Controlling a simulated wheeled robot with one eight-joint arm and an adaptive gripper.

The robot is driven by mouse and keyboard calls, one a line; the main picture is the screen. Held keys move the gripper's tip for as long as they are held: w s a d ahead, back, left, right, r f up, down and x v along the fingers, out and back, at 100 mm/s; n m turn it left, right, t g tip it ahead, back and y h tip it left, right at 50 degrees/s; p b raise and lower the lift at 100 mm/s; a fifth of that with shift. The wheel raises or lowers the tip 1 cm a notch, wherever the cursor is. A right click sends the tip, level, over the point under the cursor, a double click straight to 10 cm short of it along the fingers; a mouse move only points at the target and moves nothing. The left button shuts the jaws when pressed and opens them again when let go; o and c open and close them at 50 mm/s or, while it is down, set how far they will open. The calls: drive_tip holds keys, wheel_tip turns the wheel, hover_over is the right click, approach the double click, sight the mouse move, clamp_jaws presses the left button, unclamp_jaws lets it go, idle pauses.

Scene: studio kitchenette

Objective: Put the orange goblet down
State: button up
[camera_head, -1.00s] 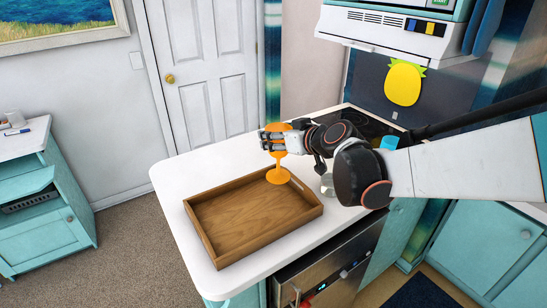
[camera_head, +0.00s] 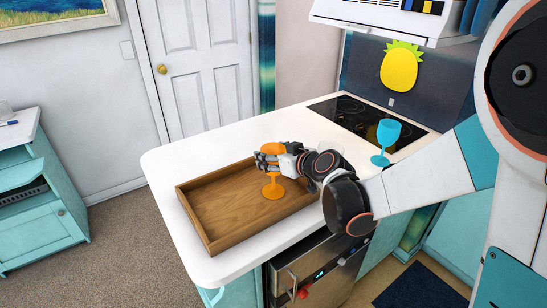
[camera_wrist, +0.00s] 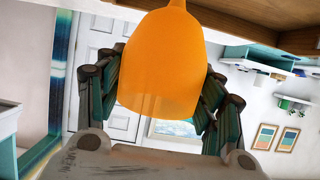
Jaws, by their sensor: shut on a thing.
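The orange goblet (camera_head: 273,190) is upright over the right part of the wooden tray (camera_head: 226,211) in the head view. Its foot appears at or just above the tray floor; I cannot tell whether it touches. My gripper (camera_head: 268,160) is shut on the goblet's bowl, with fingers on both sides. In the wrist view the goblet's bowl (camera_wrist: 160,65) fills the middle between my fingers, and its stem runs off the top edge. Part of the bowl is hidden by my fingers in the head view.
The tray sits on the white counter (camera_head: 175,160). A blue goblet (camera_head: 388,133) stands by the black cooktop (camera_head: 345,105) at the right. A clear glass-like item behind my wrist is mostly hidden. The tray's left part is empty.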

drive_tip(key=shift+f, duration=0.2)
drive_tip(key=o, duration=1.2)
drive_tip(key=shift+r, duration=0.1)
drive_tip(key=shift+o, duration=0.2)
drive_tip(key=shift+r, duration=0.1)
